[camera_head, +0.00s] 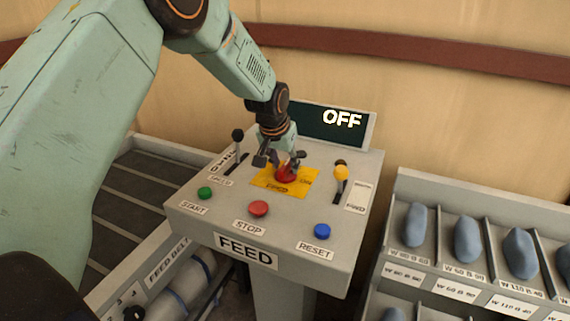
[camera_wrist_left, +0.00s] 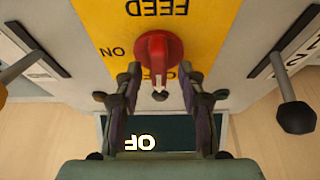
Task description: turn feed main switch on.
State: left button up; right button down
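The feed main switch is a red rotary knob (camera_head: 286,175) on a yellow plate (camera_head: 263,180) on top of the grey FEED console. In the left wrist view the knob (camera_wrist_left: 157,48) has ON printed to its left and a partly hidden OFF label to its lower right. Its grip bar lies roughly along the picture's vertical. My left gripper (camera_head: 284,160) reaches down over the knob from behind. In the wrist view its fingers (camera_wrist_left: 160,75) are spread on either side of the grip bar, with gaps visible. The display (camera_head: 325,125) reads OFF. My right gripper is not in view.
A black-knobbed lever (camera_head: 237,136) and a yellow-knobbed lever (camera_head: 341,173) flank the plate. Green START (camera_head: 205,193), red STOP (camera_head: 258,208) and blue RESET (camera_head: 322,231) buttons line the front. A rack (camera_head: 480,192) of blue-grey pieces stands right.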

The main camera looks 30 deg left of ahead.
pick_arm(q)
jog(key=shift+w+d+f, duration=0.1)
jog(key=shift+w+f, duration=0.1)
jog(key=shift+f, duration=0.1)
jog(key=shift+s+r, duration=0.35)
jog(key=shift+s, duration=0.3)
jog(key=shift+w+f, duration=0.4)
jog(key=shift+w, duration=0.2)
jog(key=c, duration=0.5)
jog(key=shift+c, duration=0.6)
jog(key=shift+s+r, duration=0.15)
jog(key=shift+s, duration=0.1)
grip_shut()
